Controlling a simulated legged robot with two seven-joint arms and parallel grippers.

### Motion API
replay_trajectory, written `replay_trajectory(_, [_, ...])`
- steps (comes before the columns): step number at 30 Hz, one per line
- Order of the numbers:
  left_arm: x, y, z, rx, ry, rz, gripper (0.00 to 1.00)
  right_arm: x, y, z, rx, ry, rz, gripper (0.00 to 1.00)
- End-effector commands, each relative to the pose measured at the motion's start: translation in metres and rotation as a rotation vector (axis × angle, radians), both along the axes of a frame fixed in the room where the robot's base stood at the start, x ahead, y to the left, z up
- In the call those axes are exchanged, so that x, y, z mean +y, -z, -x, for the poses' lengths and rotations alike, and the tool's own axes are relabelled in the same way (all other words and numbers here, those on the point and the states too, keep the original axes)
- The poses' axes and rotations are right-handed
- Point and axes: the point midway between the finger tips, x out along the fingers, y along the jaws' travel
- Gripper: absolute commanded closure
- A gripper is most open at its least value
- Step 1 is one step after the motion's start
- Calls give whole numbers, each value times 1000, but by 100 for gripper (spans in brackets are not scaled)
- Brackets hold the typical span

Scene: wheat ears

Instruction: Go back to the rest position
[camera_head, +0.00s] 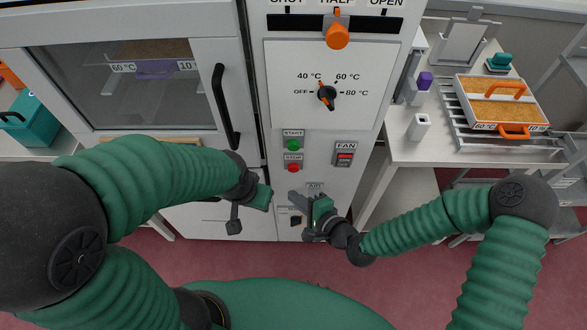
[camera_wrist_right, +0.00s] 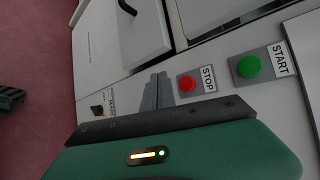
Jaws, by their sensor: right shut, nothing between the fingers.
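My right gripper (camera_head: 298,200) is shut and empty in front of the lower part of the control panel. In the right wrist view its fingers (camera_wrist_right: 156,92) are together, beside the red STOP button (camera_wrist_right: 187,83) and apart from the green START button (camera_wrist_right: 248,66). My left gripper (camera_head: 250,208) hangs in front of the cabinet, left of the right one; I cannot tell whether its jaws are open. Both arms are bent in front of my body.
The oven cabinet's glass door (camera_head: 130,80) is closed, with a purple-handled tray (camera_head: 155,68) inside. The panel carries a temperature dial (camera_head: 327,94), an orange lever (camera_head: 337,35) and a FAN switch (camera_head: 345,157). A grain tray (camera_head: 460,88) stands on the right bench. A teal box (camera_head: 30,122) is at left.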

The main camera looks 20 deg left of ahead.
Motion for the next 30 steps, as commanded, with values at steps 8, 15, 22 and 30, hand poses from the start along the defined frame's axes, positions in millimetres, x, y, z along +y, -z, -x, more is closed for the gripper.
replay_trajectory(8, [0, 0, 0, 0, 0, 0, 64, 0, 0, 0, -1, 0, 1, 100])
replay_trajectory(15, [0, 0, 0, 0, 0, 0, 64, 0, 0, 0, -2, -2, 2, 100])
replay_trajectory(22, [0, -8, 0, 0, 0, 0, 64, -72, 22, 4, -109, -204, 459, 100])
replay_trajectory(30, [0, -21, 0, 0, 0, 0, 64, -269, -51, 32, -88, -544, 1187, 100])
